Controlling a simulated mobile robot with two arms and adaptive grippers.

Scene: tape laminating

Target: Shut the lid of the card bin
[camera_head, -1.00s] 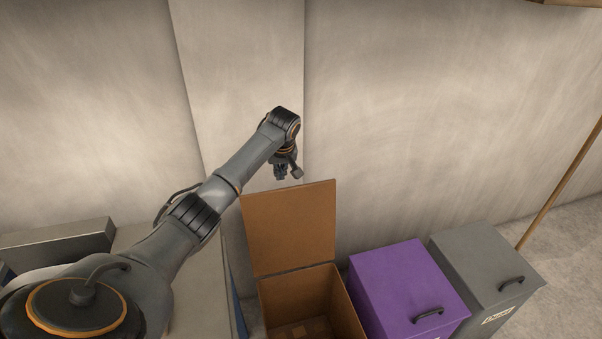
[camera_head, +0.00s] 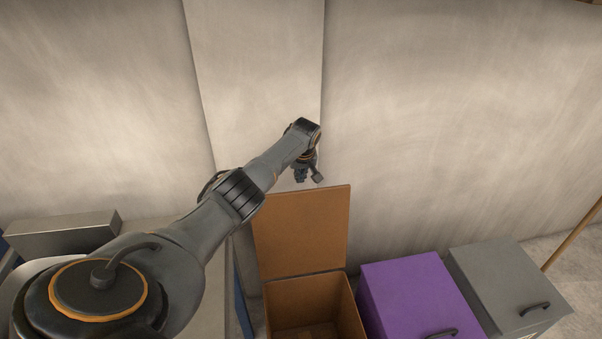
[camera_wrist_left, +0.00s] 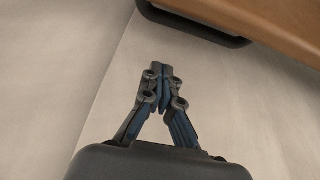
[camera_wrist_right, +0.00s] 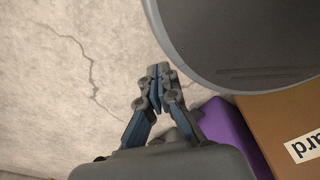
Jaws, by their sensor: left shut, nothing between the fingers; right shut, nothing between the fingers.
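The card bin (camera_head: 310,302) is the brown, open-topped box at the lower middle of the head view. Its brown lid (camera_head: 300,232) stands up open at the back, near the wall. My left gripper (camera_head: 308,178) is shut and empty, just above the lid's top edge in the picture. In the left wrist view, the lid (camera_wrist_left: 285,22) and its dark handle (camera_wrist_left: 195,20) are at the upper right, apart from the fingertips. My right gripper (camera_wrist_right: 158,75) is shut and empty. The bin's side with a label ending in "ard" (camera_wrist_right: 303,146) shows at its lower right.
A purple bin (camera_head: 415,290) and a grey bin (camera_head: 507,280), both with lids shut, stand right of the card bin. A pale wall (camera_head: 450,120) rises behind. A large grey rounded thing (camera_wrist_right: 245,45) is close to my right gripper.

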